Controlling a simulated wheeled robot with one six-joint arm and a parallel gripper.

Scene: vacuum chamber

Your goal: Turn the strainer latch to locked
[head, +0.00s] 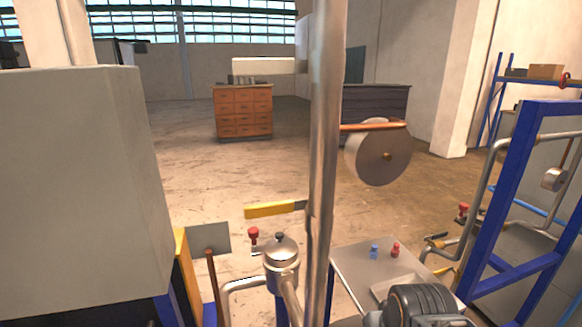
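A silver canister with a domed lid and a dark knob (281,252) stands at the lower middle in the head view, on bent metal pipework. It may be the strainer, but I cannot tell for sure. A small red-knobbed fitting (253,236) sits just left of its lid. A yellow bar handle with a dark end (272,209) lies roughly level behind it, reaching toward the tall pole. No part is clearly readable as the strainer latch, and no locked or unlocked mark shows. My gripper is not visible in this view.
A tall metal pole (323,150) crosses the view's middle. A grey cabinet (75,185) fills the left. A metal table (350,262) holds a blue and a red small item. A dark ribbed unit (425,305) is at the bottom. Blue framing (515,190) stands right. Open floor lies behind.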

